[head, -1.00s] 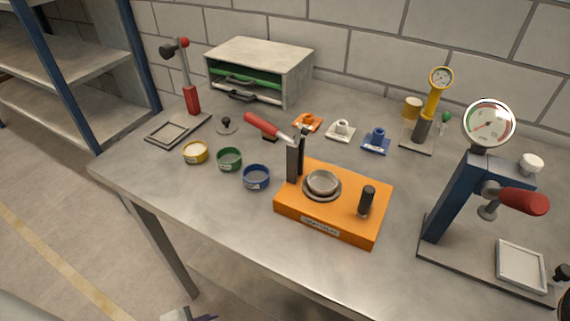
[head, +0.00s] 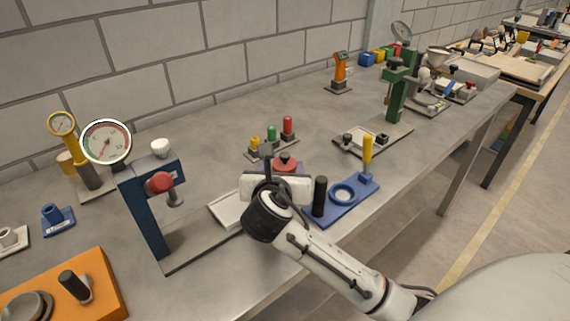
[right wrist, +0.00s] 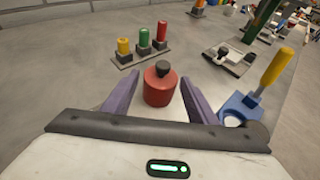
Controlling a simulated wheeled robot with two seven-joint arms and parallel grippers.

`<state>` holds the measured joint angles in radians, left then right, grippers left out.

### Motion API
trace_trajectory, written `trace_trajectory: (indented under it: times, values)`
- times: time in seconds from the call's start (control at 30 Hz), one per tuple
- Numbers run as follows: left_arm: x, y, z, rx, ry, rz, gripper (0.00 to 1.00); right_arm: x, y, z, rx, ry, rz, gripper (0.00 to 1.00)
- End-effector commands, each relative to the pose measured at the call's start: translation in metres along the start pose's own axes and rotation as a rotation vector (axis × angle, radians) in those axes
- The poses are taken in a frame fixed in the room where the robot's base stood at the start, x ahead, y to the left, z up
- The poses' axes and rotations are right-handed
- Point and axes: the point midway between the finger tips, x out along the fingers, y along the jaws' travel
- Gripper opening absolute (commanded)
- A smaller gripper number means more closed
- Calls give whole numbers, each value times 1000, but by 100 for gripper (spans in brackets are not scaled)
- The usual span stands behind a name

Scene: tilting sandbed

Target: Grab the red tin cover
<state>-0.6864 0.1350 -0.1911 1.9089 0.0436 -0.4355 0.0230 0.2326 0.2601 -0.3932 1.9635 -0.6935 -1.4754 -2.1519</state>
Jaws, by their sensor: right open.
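The red tin cover (head: 286,162) is a short red cylinder with a black knob on top. In the head view it is partly hidden behind my right gripper (head: 284,174). In the right wrist view the red cover (right wrist: 159,88) stands upright between the two purple fingers of my open right gripper (right wrist: 161,92). A gap shows on both sides of it, so the jaws are not closed on it. My left gripper is not in view.
A blue stand (head: 345,200) with a ring and yellow handle is right of the gripper. A rack of yellow, green and red pegs (head: 271,143) stands behind. A blue gauge press (head: 150,210) is on the left. A green stand (head: 396,95) is farther right.

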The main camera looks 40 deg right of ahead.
Motion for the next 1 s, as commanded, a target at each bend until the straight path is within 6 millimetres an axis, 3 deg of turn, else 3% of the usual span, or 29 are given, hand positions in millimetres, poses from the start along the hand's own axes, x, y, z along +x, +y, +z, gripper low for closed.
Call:
trace_trajectory:
  times: [0.3, 0.57, 0.7, 1.0]
  values:
    - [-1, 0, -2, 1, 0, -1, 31, 42, -2, 2, 1, 0, -2, 53]
    - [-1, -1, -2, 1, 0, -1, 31, 44, -2, 1, 1, 0, -1, 51]
    - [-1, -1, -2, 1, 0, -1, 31, 44, -2, 1, 1, 0, -1, 27]
    - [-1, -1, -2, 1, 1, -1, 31, 42, -2, 5, 2, -2, 0, 26]
